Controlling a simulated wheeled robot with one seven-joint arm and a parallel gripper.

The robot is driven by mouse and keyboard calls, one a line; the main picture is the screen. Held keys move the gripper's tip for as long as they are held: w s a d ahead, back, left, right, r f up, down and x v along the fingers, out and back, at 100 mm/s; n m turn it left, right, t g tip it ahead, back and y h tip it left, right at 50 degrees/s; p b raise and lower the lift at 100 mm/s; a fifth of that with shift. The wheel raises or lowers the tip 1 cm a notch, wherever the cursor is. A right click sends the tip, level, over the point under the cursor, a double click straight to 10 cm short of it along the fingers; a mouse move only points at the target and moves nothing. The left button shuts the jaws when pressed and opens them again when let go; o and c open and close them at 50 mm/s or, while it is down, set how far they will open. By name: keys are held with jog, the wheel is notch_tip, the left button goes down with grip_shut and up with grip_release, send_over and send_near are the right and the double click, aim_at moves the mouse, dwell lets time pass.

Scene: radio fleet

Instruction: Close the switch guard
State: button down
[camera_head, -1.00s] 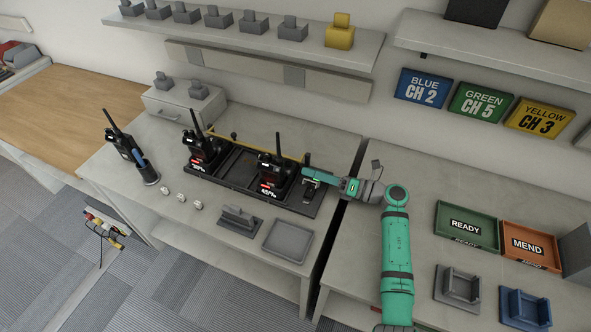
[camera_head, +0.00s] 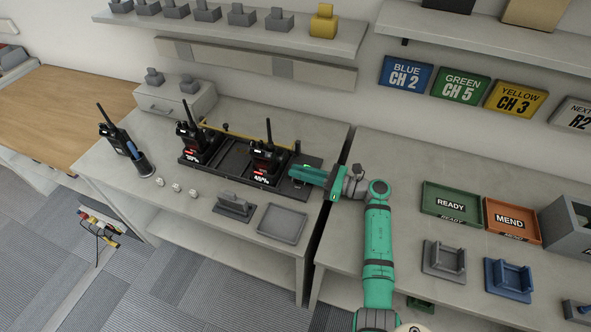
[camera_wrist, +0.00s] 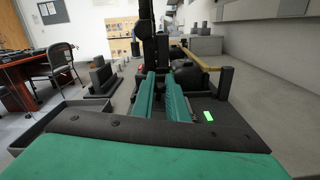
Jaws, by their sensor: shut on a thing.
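My gripper (camera_head: 304,172) is low over the right end of the black charger rack (camera_head: 231,181), beside the right-hand radio (camera_head: 266,152). In the wrist view its two green fingers (camera_wrist: 164,98) lie nearly parallel with a narrow dark gap between them. They are shut on a dark part at the rack's end, which I take to be the switch guard; the fingers hide most of it, and I cannot tell its angle. A small green light (camera_wrist: 209,116) glows on the dark panel right of the fingers.
Another radio (camera_head: 190,135) stands in the rack's left part, with a yellow bar (camera_head: 222,134) behind. A grey tray (camera_head: 282,224) and a grey stand (camera_head: 235,206) sit in front. A green READY tray (camera_head: 459,203) and orange MEND tray (camera_head: 512,221) lie on the right bench.

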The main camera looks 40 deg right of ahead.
jog(key=shift+a+f+n, duration=0.2)
jog(key=shift+f+n, duration=0.15)
jog(key=shift+n, duration=0.05)
jog(key=c, duration=1.8)
grip_release()
jog(key=shift+o, duration=0.2)
jog(key=shift+d, duration=0.1)
jog(key=v, duration=1.1)
